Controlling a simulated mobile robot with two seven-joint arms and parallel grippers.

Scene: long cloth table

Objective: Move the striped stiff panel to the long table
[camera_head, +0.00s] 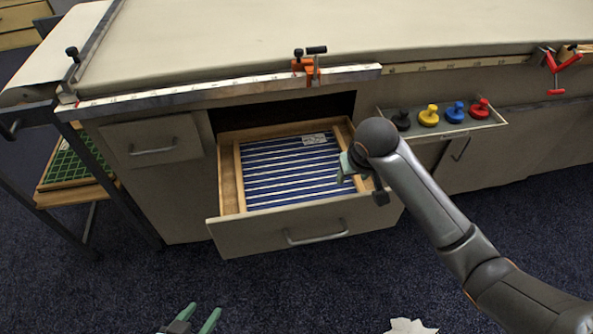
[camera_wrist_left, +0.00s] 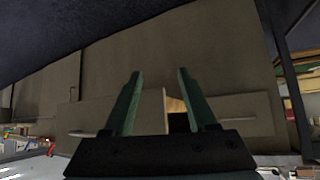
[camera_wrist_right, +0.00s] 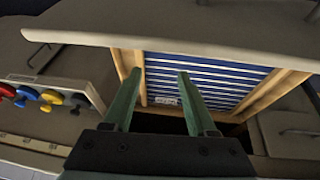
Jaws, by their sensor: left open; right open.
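The striped stiff panel (camera_head: 290,172), blue with white stripes and a small white label, lies flat inside an open drawer (camera_head: 262,236) below the table. It also shows in the right wrist view (camera_wrist_right: 205,80). The long table (camera_head: 220,35) has a pale cloth top above the drawer. My right gripper (camera_head: 350,168) is open at the right side of the drawer, by the panel's right edge; it appears empty. In the right wrist view its fingers (camera_wrist_right: 157,98) frame the panel. My left gripper (camera_head: 195,318) is open and empty, low in front of the cabinet, away from the drawer.
A small tray (camera_head: 440,127) with black, yellow, blue and red knobbed pieces juts out right of the drawer. An orange clamp (camera_head: 308,66) and a red clamp (camera_head: 557,70) sit on the table's front edge. A green gridded board (camera_head: 78,160) rests on a left shelf. The tabletop middle is clear.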

